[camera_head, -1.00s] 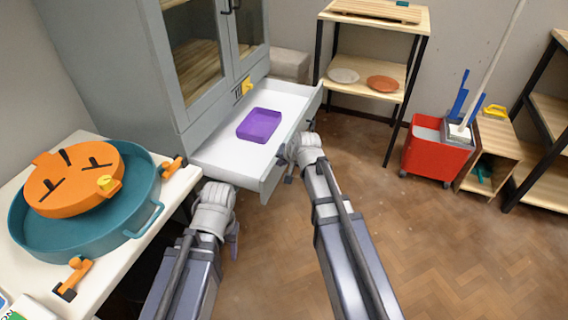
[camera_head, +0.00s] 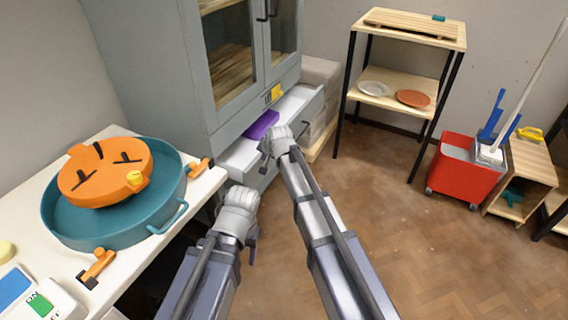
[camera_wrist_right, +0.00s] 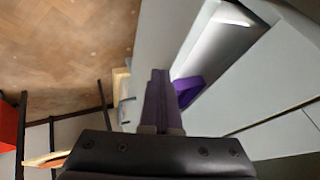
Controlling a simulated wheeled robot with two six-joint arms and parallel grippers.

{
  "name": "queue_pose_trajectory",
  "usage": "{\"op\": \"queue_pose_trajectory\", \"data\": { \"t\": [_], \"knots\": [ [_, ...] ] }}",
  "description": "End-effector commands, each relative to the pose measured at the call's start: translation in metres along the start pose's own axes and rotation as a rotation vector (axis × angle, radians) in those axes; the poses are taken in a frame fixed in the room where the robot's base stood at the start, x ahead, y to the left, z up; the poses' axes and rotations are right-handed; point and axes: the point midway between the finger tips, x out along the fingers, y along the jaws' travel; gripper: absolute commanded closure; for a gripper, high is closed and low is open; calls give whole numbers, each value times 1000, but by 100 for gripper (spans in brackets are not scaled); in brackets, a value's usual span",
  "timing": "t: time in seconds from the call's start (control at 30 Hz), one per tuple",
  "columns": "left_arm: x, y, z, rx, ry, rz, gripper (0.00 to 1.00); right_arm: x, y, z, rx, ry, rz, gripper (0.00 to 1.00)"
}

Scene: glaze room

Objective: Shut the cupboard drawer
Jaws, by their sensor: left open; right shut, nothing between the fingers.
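The white cupboard drawer (camera_head: 296,108) is partly open, standing out a short way from the grey cupboard (camera_head: 232,125). A purple tray (camera_head: 262,124) lies inside it, partly under the cupboard front. My right gripper (camera_head: 266,158) is at the drawer's front; in the right wrist view its fingers (camera_wrist_right: 158,100) are shut with nothing between them. They overlap the drawer front there, and I cannot tell whether they touch it. The drawer (camera_wrist_right: 222,40) and the tray (camera_wrist_right: 188,90) also show in that view. My left gripper (camera_head: 252,245) is open and empty, low beside the white table.
A white table (camera_head: 110,285) at left holds a teal basin (camera_head: 85,235) with an orange piece (camera_head: 105,170). A wooden shelf (camera_head: 400,95) with plates stands behind right. A red mop bucket (camera_head: 462,170) stands farther right. The middle floor is clear.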

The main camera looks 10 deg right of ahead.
Motion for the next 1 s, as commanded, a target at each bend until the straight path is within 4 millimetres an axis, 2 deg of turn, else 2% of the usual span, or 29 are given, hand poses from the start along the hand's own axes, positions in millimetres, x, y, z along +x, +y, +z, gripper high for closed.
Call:
{"op": "queue_pose_trajectory", "data": {
  "t": [0.03,0.1,0.4,0.63,1.0],
  "knots": [
    [0,0,0,0,0,0,43,9,-14,-2,-2,-1,-1,100],
    [0,0,0,0,0,0,43,16,-28,-2,-2,-1,-2,100],
    [0,0,0,0,0,0,43,36,-66,-1,0,0,0,100],
    [0,0,0,0,0,0,43,41,-77,0,0,0,0,100],
    [0,0,0,0,0,0,43,42,-78,0,1,0,0,100]
  ]
}}
